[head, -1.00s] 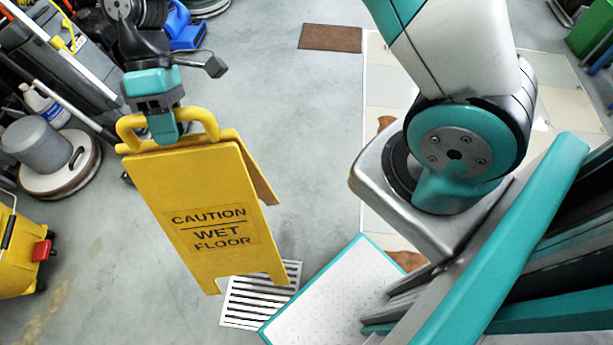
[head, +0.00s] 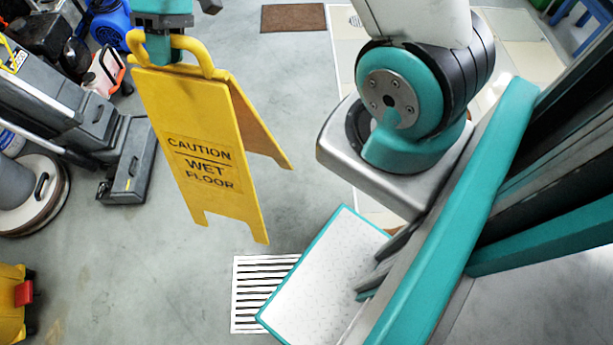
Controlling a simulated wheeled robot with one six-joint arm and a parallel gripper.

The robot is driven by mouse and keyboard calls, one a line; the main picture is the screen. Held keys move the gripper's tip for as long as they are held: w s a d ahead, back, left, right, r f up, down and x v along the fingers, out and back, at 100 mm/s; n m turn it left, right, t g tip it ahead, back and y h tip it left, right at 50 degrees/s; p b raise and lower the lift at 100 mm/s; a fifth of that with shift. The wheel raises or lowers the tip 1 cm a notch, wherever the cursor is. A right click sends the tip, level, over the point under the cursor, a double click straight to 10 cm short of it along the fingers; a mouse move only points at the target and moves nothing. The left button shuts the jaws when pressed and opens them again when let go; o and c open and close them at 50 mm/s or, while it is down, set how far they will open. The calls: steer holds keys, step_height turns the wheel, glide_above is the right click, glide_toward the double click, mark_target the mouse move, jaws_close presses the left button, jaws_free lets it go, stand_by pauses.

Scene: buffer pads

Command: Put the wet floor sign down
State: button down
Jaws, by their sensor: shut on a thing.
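The yellow wet floor sign (head: 200,120) hangs from my gripper (head: 163,48) in the head view, at the upper left. My gripper is shut on the handle at its top. The sign's front panel reads "CAUTION WET FLOOR", and its rear panel (head: 258,125) is swung out to the right, so the legs are partly spread. Its feet seem to be above the grey floor (head: 130,270), but the exact height cannot be told. The upper part of my gripper is cut off by the top edge.
A white slotted floor grate (head: 252,295) lies below the sign. A grey floor machine (head: 125,165) and a round scrubber (head: 35,190) stand at the left. A yellow bucket (head: 12,305) is at the lower left. A brown mat (head: 293,17) lies at the back. Open floor surrounds the sign.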

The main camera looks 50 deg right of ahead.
steer(key=s+d+m+t+b, duration=0.2)
steer(key=d+m+b, duration=0.1)
steer(key=d, duration=0.7)
steer(key=s+d+m+t+h+b, duration=0.1)
steer(key=s+d+m+t+b, duration=0.1)
steer(key=d+m, duration=0.4)
steer(key=s+d+m+t+b, duration=0.2)
steer(key=d+m+b, duration=0.3)
steer(key=d, duration=1)
steer(key=shift+s+f+t+h, duration=0.15)
steer(key=shift+f+t+h, duration=0.2)
steer(key=shift+t, duration=0.55)
steer(key=shift+r+b, duration=0.1)
steer(key=shift+b, duration=0.95)
steer(key=shift+s+r+b, duration=0.1)
steer(key=shift+s+b, duration=0.05)
steer(key=shift+b, duration=0.4)
